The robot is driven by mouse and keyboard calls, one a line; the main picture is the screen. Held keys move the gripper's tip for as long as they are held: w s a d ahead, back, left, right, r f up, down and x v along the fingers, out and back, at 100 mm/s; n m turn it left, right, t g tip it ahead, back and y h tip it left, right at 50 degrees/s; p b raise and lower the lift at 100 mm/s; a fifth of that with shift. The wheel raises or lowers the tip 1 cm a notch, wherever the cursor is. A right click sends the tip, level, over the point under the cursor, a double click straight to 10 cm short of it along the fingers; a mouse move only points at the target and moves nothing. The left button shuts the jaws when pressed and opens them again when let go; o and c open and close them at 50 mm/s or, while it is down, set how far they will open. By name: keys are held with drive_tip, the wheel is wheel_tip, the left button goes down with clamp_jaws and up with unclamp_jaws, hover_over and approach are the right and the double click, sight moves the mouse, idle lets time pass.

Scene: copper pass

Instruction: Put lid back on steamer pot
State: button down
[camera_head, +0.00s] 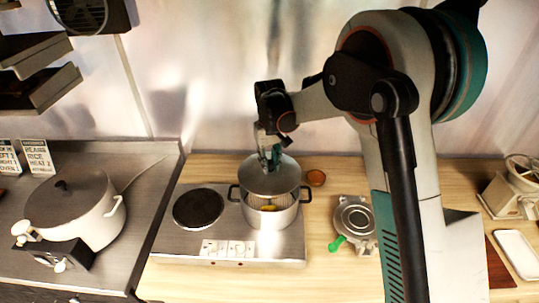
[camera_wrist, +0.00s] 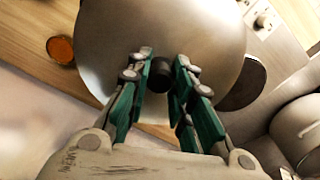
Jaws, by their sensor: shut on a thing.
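The steamer pot (camera_head: 270,214) is a silver pot with two dark side handles, standing on the right side of the double hotplate. Something yellow shows inside it at the front. The round metal lid (camera_head: 286,178) is over the rear of the pot's opening, with its front part uncovered. Whether the lid touches the rim I cannot tell. My gripper (camera_head: 269,160) is above the lid, shut on its dark knob. In the wrist view the lid (camera_wrist: 200,28) fills the top middle, and the green fingers of my gripper (camera_wrist: 164,82) flank the knob. The lid hides the pot there.
The hotplate's empty dark burner (camera_head: 199,208) is left of the pot. A large lidded white cooker (camera_head: 78,212) stands farther left. A small orange-brown bowl (camera_head: 315,177) is behind right of the pot, and a metal device with a green handle (camera_head: 354,222) lies right.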

sight(270, 176)
drive_tip(key=shift+s+f, duration=0.2)
drive_tip(key=shift+f, duration=0.4)
drive_tip(key=shift+w+f+b, duration=0.15)
drive_tip(key=shift+f+b, duration=0.35)
drive_tip(key=shift+f, duration=0.25)
drive_tip(key=shift+f+b, duration=1.1)
drive_tip(key=shift+f, duration=0.65)
drive_tip(key=shift+f+b, duration=0.15)
drive_tip(key=shift+b, duration=0.9)
idle(0.6)
drive_tip(key=c, duration=1.3)
unclamp_jaws()
drive_tip(key=shift+c, duration=0.2)
